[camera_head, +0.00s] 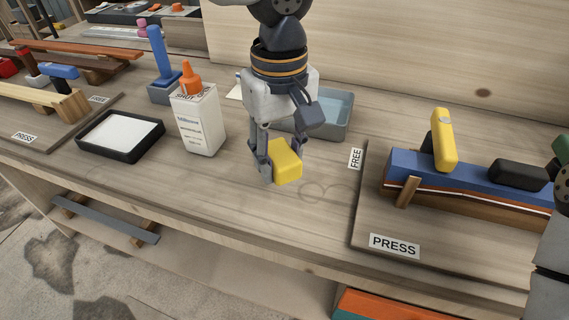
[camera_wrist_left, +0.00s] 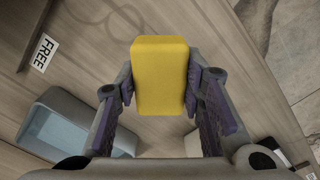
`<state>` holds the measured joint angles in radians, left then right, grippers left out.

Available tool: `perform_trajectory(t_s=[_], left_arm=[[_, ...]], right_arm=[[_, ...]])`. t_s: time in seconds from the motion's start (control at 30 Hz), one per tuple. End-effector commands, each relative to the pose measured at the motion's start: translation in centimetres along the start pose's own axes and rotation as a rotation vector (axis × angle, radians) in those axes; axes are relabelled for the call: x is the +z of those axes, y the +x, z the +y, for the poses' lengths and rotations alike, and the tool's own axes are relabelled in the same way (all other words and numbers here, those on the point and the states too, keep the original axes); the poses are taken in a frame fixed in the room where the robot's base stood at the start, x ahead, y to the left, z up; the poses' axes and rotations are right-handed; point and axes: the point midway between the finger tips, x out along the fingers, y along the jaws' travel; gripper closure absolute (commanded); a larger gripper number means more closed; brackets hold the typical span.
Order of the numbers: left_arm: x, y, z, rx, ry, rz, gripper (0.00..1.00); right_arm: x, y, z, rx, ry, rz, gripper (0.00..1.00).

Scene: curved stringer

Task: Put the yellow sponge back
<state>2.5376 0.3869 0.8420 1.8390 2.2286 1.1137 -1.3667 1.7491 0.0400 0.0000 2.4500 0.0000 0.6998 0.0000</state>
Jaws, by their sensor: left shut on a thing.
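The yellow sponge (camera_head: 287,163) is a small block between the fingers of my left gripper (camera_head: 276,168). The gripper points down over the middle of the bench and is shut on the sponge. In the left wrist view the sponge (camera_wrist_left: 160,75) sits between both finger pads. I cannot tell whether its underside touches the bench. A grey-blue tray (camera_head: 335,112) with a light blue inside stands behind the gripper, partly hidden by it; it also shows in the left wrist view (camera_wrist_left: 40,125).
A white glue bottle (camera_head: 199,122) with an orange cap stands left of the gripper, near a black-rimmed pad (camera_head: 120,136). At right, a board labelled PRESS (camera_head: 394,246) bears a blue curved piece (camera_head: 400,172) and a yellow-handled clamp (camera_head: 443,140). The bench front is clear.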

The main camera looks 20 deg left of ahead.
Motion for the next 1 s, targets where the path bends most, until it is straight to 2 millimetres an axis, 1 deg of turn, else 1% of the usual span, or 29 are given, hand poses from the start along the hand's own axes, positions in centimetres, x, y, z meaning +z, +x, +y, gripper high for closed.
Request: perform_trajectory(t_s=[0.07, 0.13, 0.2, 0.3, 0.53, 0.67, 0.7, 0.77, 1.0], left_arm=[[-0.5, 0.7, 0.4, 0.001, -0.002, 0.0, 0.99], [-1.2, 1.9, 0.9, -0.001, 0.0, 0.0, 0.99], [-1.1, 3.2, 0.8, 0.0, 0.002, 0.002, 0.99], [-1.1, 4.2, 0.8, 0.005, 0.001, 0.005, 0.99], [-1.1, 4.2, 0.8, 0.007, 0.0, 0.006, 0.99], [-1.0, 4.5, 0.8, 0.007, 0.0, 0.005, 0.99], [-1.1, 4.5, 0.8, 0.007, 0.0, 0.006, 0.58], [-1.1, 4.5, 0.8, 0.007, 0.0, 0.006, 0.44], [-1.1, 4.5, 0.8, 0.007, 0.0, 0.006, 0.44]], right_arm=[[0.1, 0.2, 0.0, 0.0, 0.0, -0.007, 1.0], [0.4, 0.6, 0.0, 0.001, 0.0, -0.018, 1.0], [0.4, 0.6, 0.0, 0.001, 0.0, -0.018, 1.0], [0.4, 0.6, 0.0, 0.001, 0.0, -0.019, 1.0], [0.3, 0.6, 0.0, 0.001, 0.0, -0.017, 1.0], [0.3, 0.6, 0.0, 0.001, 0.0, -0.016, 1.0], [0.3, 0.6, 0.0, 0.001, 0.0, -0.017, 1.0], [0.3, 0.6, 0.0, 0.001, 0.0, -0.017, 1.0], [0.3, 0.6, 0.0, 0.001, 0.0, -0.017, 1.0]])
